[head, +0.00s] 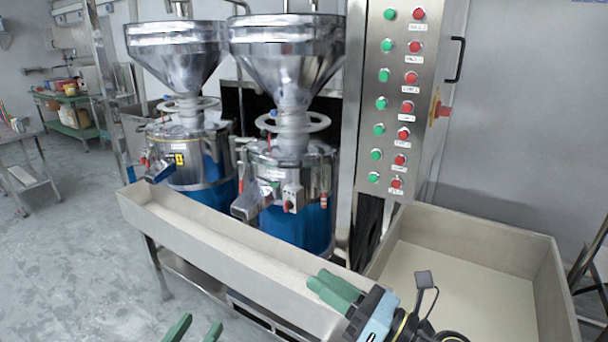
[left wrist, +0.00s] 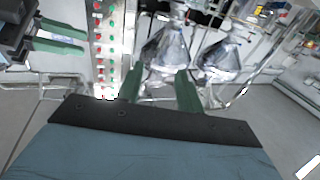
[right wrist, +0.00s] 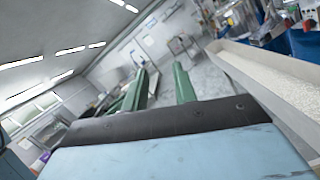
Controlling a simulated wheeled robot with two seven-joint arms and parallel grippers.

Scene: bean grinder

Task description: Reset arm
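My left gripper (head: 201,320) shows only its two green fingertips at the bottom edge of the head view, left of centre. In the left wrist view its fingers (left wrist: 158,73) are apart with nothing between them. My right gripper (head: 317,278) is at the lower middle of the head view, over the right end of the long trough, pointing left. In the right wrist view its fingers (right wrist: 160,70) are apart and empty. The right gripper also shows at the upper left of the left wrist view (left wrist: 84,38).
Two steel-hoppered grinders (head: 289,60) with blue bases stand behind the long trough (head: 230,255). A panel of green and red buttons (head: 397,110) stands to their right. A large bin (head: 480,235) is at the right. Open floor (head: 60,250) lies at the left.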

